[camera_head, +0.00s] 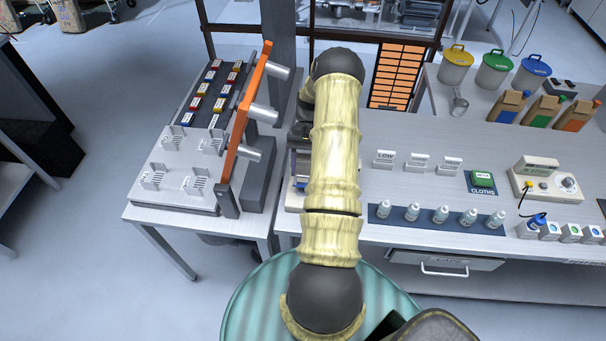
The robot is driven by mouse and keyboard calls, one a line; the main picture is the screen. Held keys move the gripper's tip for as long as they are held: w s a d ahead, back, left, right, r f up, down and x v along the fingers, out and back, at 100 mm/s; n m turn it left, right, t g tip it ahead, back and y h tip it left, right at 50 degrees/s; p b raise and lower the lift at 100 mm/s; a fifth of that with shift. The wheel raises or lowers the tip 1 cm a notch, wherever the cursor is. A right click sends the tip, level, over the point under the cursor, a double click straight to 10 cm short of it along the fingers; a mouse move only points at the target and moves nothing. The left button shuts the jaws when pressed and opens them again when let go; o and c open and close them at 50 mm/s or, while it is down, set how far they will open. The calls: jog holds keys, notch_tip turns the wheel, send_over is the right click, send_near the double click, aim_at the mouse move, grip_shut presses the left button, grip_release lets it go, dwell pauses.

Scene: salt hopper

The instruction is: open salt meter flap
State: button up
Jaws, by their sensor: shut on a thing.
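My arm rises through the middle of the head view and covers the middle of the bench. I cannot make out my gripper; the arm hides that area. A dark device (300,161) on a pale base shows only as a strip at the arm's left edge. I cannot tell whether it is the salt meter. No flap can be made out, so its position cannot be told.
Left of my arm, a side table (143,212) carries racks and an upright orange bar (247,115) with grey cylinders. To the right are small bottles on a blue mat (377,217), label stands, a green cloths box (483,179) and lidded buckets. A drawer (445,262) is below.

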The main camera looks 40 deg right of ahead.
jog(key=w+d+f+g+y+b, duration=0.1)
jog(key=b, duration=0.2)
jog(key=shift+y, duration=0.4)
jog(key=shift+w+d+r+g+y+b, duration=0.1)
jog(key=shift+w+d+g+y+b, duration=0.25)
jog(key=shift+g+b, duration=0.35)
jog(key=shift+s+a, duration=0.1)
jog(key=shift+s, duration=0.1)
jog(key=o, duration=0.8)
jog(key=shift+c, duration=0.2)
jog(key=shift+w+r, duration=0.1)
